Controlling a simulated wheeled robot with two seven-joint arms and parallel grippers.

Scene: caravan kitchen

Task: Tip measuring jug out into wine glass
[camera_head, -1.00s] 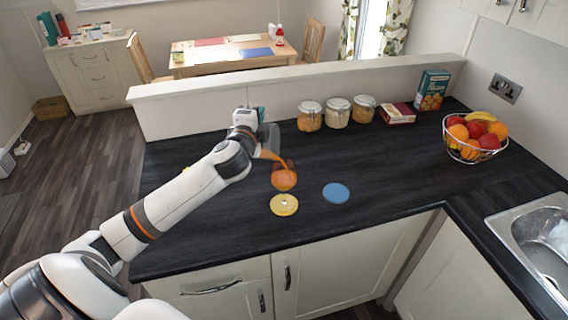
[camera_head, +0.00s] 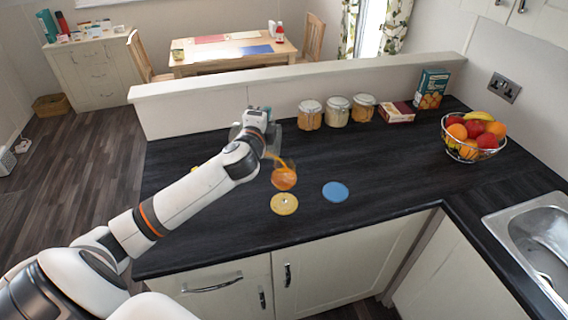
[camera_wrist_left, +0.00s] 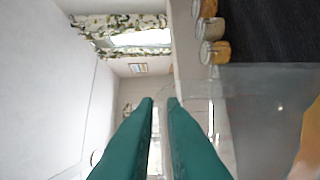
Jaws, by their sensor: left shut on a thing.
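The measuring jug (camera_head: 274,139) is clear and tilted, held above the counter, with an orange stream running from it to the wine glass (camera_head: 284,179). The glass stands upright on a yellow coaster (camera_head: 284,205), and its bowl holds orange liquid. My left gripper (camera_wrist_left: 161,103) shows teal fingers closed on the jug, probably at its handle; the grip itself is mostly hidden in the head view. In the left wrist view the clear jug wall (camera_wrist_left: 255,105) fills the right side, with orange liquid at the edge. My right gripper is not in view.
A blue coaster (camera_head: 335,192) lies right of the glass. Several lidded jars (camera_head: 337,111), a maroon box (camera_head: 397,112) and a carton (camera_head: 431,89) line the back ledge. A fruit basket (camera_head: 472,138) and a sink (camera_head: 535,240) are at right. The counter's middle is clear.

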